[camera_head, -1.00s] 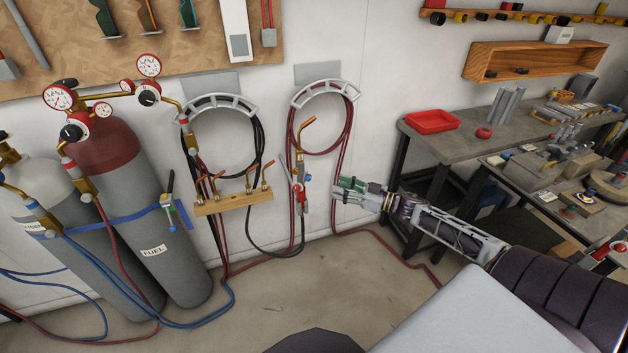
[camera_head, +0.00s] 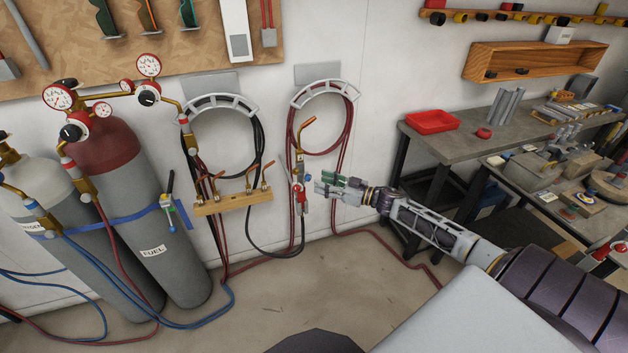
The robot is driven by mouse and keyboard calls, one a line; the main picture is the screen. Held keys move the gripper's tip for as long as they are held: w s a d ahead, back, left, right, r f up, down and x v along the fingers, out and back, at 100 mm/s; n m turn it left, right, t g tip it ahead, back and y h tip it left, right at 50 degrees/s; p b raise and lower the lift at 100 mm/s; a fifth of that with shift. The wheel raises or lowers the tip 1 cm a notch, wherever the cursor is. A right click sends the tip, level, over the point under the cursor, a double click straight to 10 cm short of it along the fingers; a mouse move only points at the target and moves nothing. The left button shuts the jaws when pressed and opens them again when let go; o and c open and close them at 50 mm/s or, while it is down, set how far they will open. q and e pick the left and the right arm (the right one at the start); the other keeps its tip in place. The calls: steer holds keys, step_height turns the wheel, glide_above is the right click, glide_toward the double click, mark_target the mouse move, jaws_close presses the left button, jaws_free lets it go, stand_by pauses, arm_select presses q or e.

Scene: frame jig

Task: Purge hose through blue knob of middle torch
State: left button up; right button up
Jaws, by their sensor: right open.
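A torch (camera_head: 300,165) with a copper tip stands upright against the wall, right of a wooden bar (camera_head: 232,203). More copper-tipped pieces (camera_head: 266,174) stand on the bar. I cannot tell which torch is the middle one. Dark red hose (camera_head: 345,133) is coiled on the right wall hanger, and black hose (camera_head: 259,135) on the left one. My right gripper (camera_head: 319,183) is open, just right of the torch's lower body, with no clear contact. My left gripper is out of view.
Grey gas cylinders (camera_head: 178,255) with gauges stand at the left, with blue and red hoses on the floor. A workbench (camera_head: 460,148) with a red tray (camera_head: 432,122) stands at the right. The floor (camera_head: 290,300) below the torch is mostly clear.

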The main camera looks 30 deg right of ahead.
mark_target(310, 178)
steer(key=shift+x, duration=2.1)
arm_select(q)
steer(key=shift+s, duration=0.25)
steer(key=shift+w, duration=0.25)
arm_select(e)
jaws_close()
